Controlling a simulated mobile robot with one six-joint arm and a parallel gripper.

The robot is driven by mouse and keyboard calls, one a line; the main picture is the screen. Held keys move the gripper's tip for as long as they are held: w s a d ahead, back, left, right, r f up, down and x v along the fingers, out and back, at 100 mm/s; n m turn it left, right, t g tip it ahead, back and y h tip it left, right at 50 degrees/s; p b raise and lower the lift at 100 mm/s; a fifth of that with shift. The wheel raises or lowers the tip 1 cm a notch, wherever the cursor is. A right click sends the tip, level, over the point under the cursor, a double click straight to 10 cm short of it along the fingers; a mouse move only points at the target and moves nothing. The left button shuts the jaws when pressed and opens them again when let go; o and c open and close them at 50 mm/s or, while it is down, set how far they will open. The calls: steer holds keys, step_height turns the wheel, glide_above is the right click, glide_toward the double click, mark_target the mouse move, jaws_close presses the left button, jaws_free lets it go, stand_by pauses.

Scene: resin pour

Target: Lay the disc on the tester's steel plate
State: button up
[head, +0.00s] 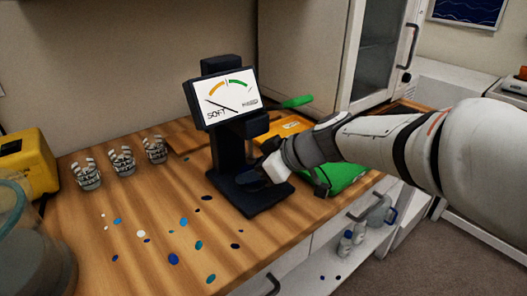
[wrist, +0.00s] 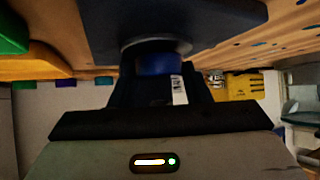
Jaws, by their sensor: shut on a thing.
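The tester (head: 226,110) stands on the wooden counter, with a tilted dial screen reading SOFT and a dark base (head: 262,203). My gripper (head: 250,177) reaches in from the right, low over the base and below the screen. In the wrist view my gripper (wrist: 160,75) is shut on a blue disc (wrist: 160,64). The disc is right by the round grey steel plate (wrist: 155,44) on the tester's base; I cannot tell whether they touch. In the head view the gripper hides the disc and the plate.
Several small coloured drops (head: 173,259) dot the counter at the left front. Several cups with sticks (head: 122,161) stand at the back left, near a yellow box (head: 27,163). A green mat (head: 345,175) lies right of the tester, under my arm.

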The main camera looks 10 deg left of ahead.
steer(key=shift+d+f+b, duration=0.1)
steer(key=shift+f+b, duration=0.15)
steer(key=shift+b, duration=0.1)
steer(key=o, duration=1.1)
steer(key=shift+c, duration=0.2)
steer(key=shift+r, duration=0.1)
steer(key=shift+r+p, duration=0.2)
steer(key=shift+p, duration=0.15)
steer(key=v, duration=1.2)
steer(key=shift+p, duration=0.4)
